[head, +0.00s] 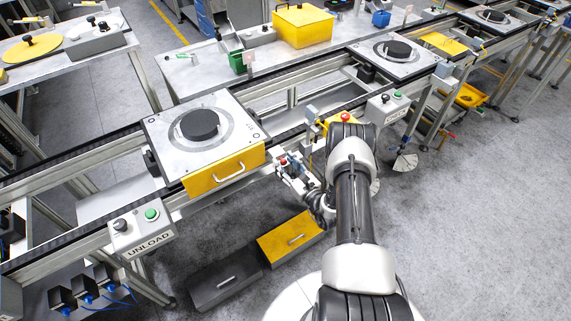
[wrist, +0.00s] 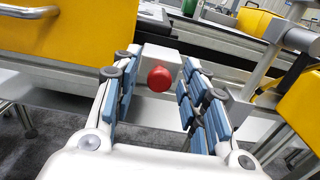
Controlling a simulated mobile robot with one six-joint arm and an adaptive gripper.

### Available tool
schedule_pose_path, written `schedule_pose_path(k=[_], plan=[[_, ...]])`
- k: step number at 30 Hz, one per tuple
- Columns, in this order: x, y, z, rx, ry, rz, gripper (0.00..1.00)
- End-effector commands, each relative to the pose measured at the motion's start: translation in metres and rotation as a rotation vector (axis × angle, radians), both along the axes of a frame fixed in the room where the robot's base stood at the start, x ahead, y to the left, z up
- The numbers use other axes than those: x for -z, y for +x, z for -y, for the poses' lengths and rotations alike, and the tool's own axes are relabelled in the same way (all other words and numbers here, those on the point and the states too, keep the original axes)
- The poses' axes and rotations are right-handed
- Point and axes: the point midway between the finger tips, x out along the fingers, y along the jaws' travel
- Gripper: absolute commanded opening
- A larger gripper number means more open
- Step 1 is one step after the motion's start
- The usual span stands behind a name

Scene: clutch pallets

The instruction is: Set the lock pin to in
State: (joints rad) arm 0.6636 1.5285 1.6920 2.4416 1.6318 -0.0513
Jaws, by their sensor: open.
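A red round knob (wrist: 160,79), which looks like the lock pin's end, sticks out from a white block on the conveyor side in the wrist view. In the head view a small red spot (head: 283,161) shows at the same place, beside the yellow drawer front of the pallet. My gripper (wrist: 161,72) is open, its blue-padded fingers to either side of the knob with gaps visible. In the head view my gripper (head: 285,168) is by the conveyor's front edge. I cannot tell how far the pin is pushed in.
The pallet (head: 160,135) with a black disc stands on the conveyor left of my gripper; its yellow drawer (head: 205,179) has a white handle. A yellow box with a red button (head: 345,118) is to the right. Yellow and dark drawer boxes (head: 290,239) lie below.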

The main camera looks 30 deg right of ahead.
Motion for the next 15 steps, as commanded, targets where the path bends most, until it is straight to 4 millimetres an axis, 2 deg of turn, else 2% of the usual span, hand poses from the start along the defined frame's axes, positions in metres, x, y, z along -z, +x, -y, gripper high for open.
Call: schedule_pose_path(k=[5, 8, 15], plan=[[0.001, -0.003, 0.001, 0.001, 0.001, -0.001, 0.4], [0.001, -0.014, 0.001, 0.002, 0.002, -0.003, 0.4], [0.001, -0.063, 0.004, 0.006, 0.005, -0.003, 0.4]])
